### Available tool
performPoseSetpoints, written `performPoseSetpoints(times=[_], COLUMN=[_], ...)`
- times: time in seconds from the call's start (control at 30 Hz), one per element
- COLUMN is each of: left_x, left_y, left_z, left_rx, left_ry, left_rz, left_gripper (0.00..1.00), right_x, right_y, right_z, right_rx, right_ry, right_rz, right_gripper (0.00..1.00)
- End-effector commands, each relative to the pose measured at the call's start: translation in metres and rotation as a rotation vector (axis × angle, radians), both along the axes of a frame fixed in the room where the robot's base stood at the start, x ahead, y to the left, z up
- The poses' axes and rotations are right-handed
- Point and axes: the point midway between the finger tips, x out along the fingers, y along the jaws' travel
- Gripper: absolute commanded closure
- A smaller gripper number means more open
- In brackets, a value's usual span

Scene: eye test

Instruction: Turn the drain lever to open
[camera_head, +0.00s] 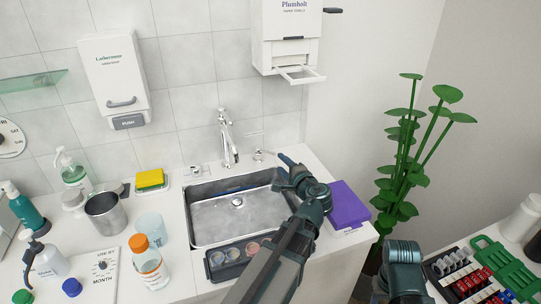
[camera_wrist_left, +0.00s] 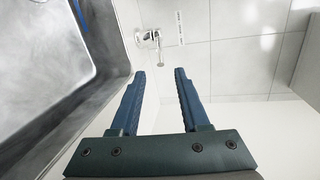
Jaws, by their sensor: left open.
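A small chrome fitting that looks like the drain lever (camera_head: 258,155) stands on the counter behind the sink (camera_head: 188,215), right of the faucet (camera_head: 228,140). In the left wrist view it is the chrome piece (camera_wrist_left: 148,37) beyond my fingertips, beside a small wall label (camera_wrist_left: 180,28). Which way it is set is too small to tell. My left gripper (camera_head: 281,172) is open and empty at the sink's back right corner, apart from the lever. Its two fingers (camera_wrist_left: 159,72) show clearly in the wrist view.
A purple block (camera_head: 348,204) sits right of my left gripper. A yellow sponge (camera_head: 150,178), a metal cup (camera_head: 104,214) and an orange-capped bottle (camera_head: 149,262) stand left of the sink. A paper towel dispenser (camera_head: 285,30) hangs above. A dark tray (camera_head: 232,258) lies at the sink's front.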

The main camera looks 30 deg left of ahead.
Motion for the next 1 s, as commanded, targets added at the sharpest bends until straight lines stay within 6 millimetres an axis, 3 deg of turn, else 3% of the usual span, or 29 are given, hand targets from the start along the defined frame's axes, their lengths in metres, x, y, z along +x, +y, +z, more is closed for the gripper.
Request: performPoseSetpoints(times=[0.2, 0.43, 0.7, 1.0], left_x=[0.031, 0.052, 0.062, 0.063], left_y=[0.038, 0.067, 0.081, 0.082], left_z=[-0.012, -0.019, -0.022, -0.022], left_rx=[-0.001, -0.001, -0.001, -0.002], left_ry=[-0.001, 0.0, 0.0, 0.0], left_rz=[0.003, 0.001, 0.0, -0.001], left_gripper=[0.54, 0.54, 0.54, 0.54], right_x=[0.0, 0.0, 0.0, 0.0], right_y=[0.0, 0.0, 0.0, 0.0], right_z=[-0.012, -0.019, -0.022, -0.022], right_rx=[0.0, 0.0, 0.0, 0.0], right_ry=[0.0, 0.0, 0.0, 0.0], right_rz=[0.0, 0.0, 0.0, 0.0], right_gripper=[0.5, 0.5, 0.5, 0.5])
